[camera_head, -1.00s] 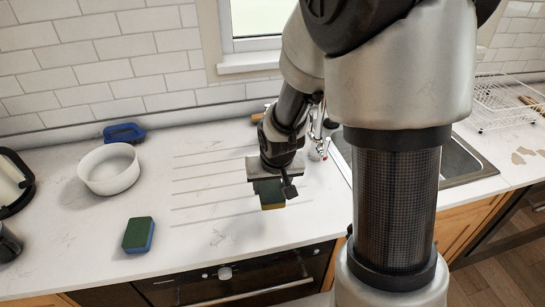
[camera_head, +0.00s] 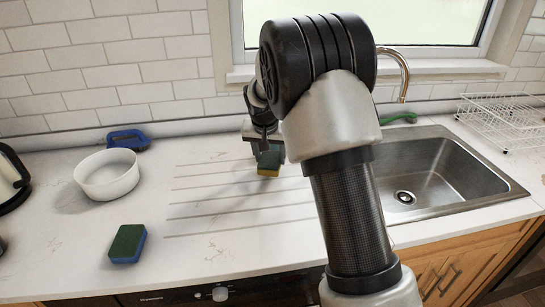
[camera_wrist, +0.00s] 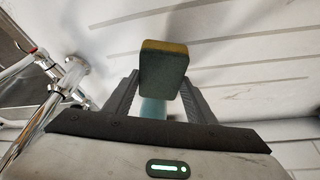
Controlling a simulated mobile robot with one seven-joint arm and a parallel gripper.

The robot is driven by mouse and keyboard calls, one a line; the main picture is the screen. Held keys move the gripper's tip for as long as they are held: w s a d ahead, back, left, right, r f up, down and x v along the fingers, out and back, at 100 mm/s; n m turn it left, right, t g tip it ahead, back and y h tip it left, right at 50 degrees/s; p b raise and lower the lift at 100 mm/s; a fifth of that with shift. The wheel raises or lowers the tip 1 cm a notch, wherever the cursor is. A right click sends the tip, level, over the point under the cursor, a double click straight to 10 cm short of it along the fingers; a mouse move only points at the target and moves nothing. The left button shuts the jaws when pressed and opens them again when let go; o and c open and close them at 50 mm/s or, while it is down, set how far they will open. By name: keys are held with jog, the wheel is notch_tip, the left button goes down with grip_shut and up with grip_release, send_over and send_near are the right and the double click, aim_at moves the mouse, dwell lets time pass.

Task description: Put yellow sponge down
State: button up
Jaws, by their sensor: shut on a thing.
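The yellow sponge (camera_head: 269,162), with a dark green scouring side, is held by my gripper (camera_head: 268,148) over the grooved draining area of the counter. In the wrist view the sponge (camera_wrist: 163,68) sits between the two fingers of my gripper (camera_wrist: 158,95), which are shut on it. Its green face fills most of that view of it, with yellow along the top edge. I cannot tell exactly how far it is above the counter.
A blue and green sponge (camera_head: 127,244) lies at the front left. A white bowl (camera_head: 107,176) and a blue brush (camera_head: 128,139) are behind it. The sink (camera_head: 440,172), faucet (camera_head: 403,68) and wire rack (camera_head: 503,120) are right. The grooved counter (camera_head: 215,207) is clear.

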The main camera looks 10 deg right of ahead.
aim_at(272, 153)
jog(key=w, duration=0.1)
jog(key=w+d, duration=0.1)
jog(key=w, duration=0.2)
jog(key=shift+d+f, duration=0.15)
jog(key=shift+d, duration=0.1)
jog(key=shift+f, duration=1.6)
jog(key=shift+f, duration=0.15)
jog(key=o, duration=0.6)
jog(key=shift+o, duration=0.2)
